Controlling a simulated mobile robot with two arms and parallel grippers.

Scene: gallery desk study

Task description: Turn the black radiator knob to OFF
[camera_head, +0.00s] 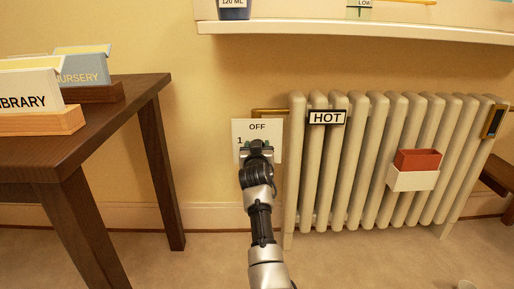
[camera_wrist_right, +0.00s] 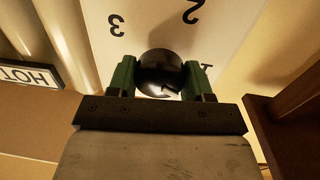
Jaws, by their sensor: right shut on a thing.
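The black radiator knob (camera_wrist_right: 160,72) sits on a white dial plate (camera_wrist_right: 215,40) in the right wrist view, with the digits 2 and 3 upside down there. The plate (camera_head: 242,130) also shows on the wall in the head view, with OFF at its top and a 1 at its left. My right gripper (camera_head: 257,147) reaches up to the plate and hides the knob in the head view. In the right wrist view the green fingers of this gripper (camera_wrist_right: 160,78) are shut on the knob, one on each side. The knob's pointer direction cannot be told. My left gripper is not in view.
A cream radiator (camera_head: 340,180) with a HOT sign (camera_head: 327,117) stands right of the plate. A white holder (camera_head: 412,180) with a red block (camera_head: 418,159) hangs on it. A dark table (camera_head: 130,105) stands left, a shelf (camera_head: 360,30) above.

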